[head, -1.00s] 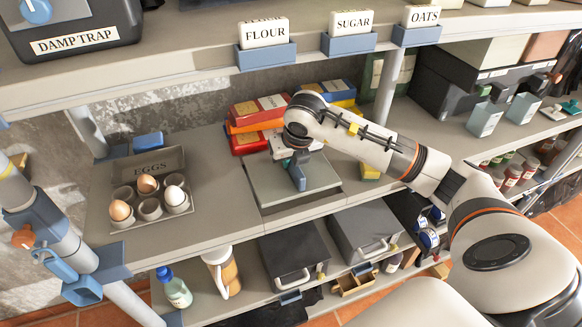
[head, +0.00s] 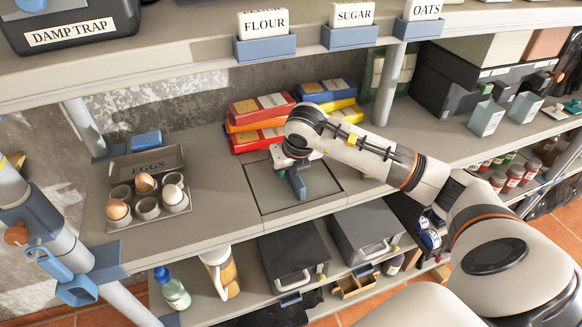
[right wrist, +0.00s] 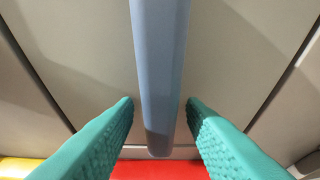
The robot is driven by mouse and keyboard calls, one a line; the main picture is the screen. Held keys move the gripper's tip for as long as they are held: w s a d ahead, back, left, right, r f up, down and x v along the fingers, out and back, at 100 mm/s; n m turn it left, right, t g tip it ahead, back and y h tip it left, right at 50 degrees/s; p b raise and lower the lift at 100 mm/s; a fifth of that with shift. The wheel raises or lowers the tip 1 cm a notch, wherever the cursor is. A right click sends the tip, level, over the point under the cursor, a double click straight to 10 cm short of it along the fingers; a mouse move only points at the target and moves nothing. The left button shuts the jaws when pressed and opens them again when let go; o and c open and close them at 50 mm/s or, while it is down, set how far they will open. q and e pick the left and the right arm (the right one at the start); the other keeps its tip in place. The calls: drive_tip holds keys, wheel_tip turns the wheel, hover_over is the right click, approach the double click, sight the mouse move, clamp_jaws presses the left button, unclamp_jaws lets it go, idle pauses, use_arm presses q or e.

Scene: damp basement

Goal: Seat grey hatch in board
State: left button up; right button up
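The grey hatch (head: 269,192) lies about level in the square opening of the grey shelf board (head: 215,200), with a thin dark gap along its edges. The right wrist view shows the hatch (right wrist: 85,60) with dark seams to its left and right. Its blue handle (head: 298,184) stands up from its middle. My right gripper (head: 292,166) is low over the hatch. In the right wrist view its teal fingers (right wrist: 160,115) stand on either side of the blue handle (right wrist: 158,70), with a narrow space on both sides. My left gripper is not in view.
An egg tray (head: 122,204) with several eggs stands left of the hatch. Red, orange and blue packets (head: 262,106) lie behind it. The upper shelf (head: 180,65) with labelled boxes overhangs the back. Dark and grey boxes (head: 365,230) stand on the shelf below.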

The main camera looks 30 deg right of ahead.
drive_tip(key=shift+s+r, duration=0.1)
drive_tip(key=shift+r, duration=0.3)
drive_tip(key=b+v, duration=0.1)
drive_tip(key=v, duration=0.5)
drive_tip(key=shift+s+a+r, duration=0.1)
drive_tip(key=shift+s+r, duration=0.15)
drive_tip(key=shift+r, duration=0.05)
